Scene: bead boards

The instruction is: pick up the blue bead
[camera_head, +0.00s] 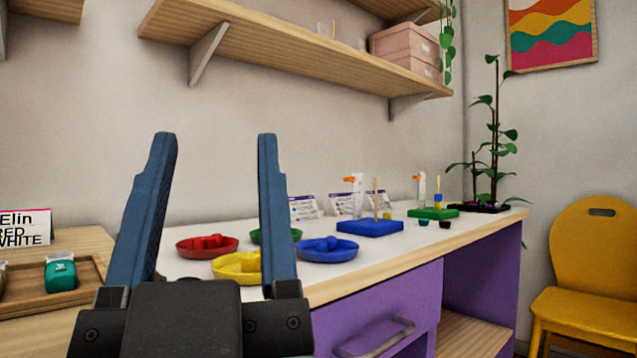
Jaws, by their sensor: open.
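Several blue beads (326,244) lie heaped in a blue dish (328,256) on the white table top, right of my gripper in the picture. I cannot tell single beads apart well. My gripper (216,138) is in the foreground with its two blue fingers wide apart and nothing between them. Its right finger stands in front of part of the table and partly hides a yellow dish (232,267) and a green dish (297,234). The gripper appears apart from the dishes and nearer the camera.
A red dish (207,246) holds red beads. A blue board (370,228) with an upright peg and a green board (433,213) with stacked beads stand farther back. A wooden tray (95,272) is at left. A shelf (290,40) hangs above. A yellow chair (590,260) stands right.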

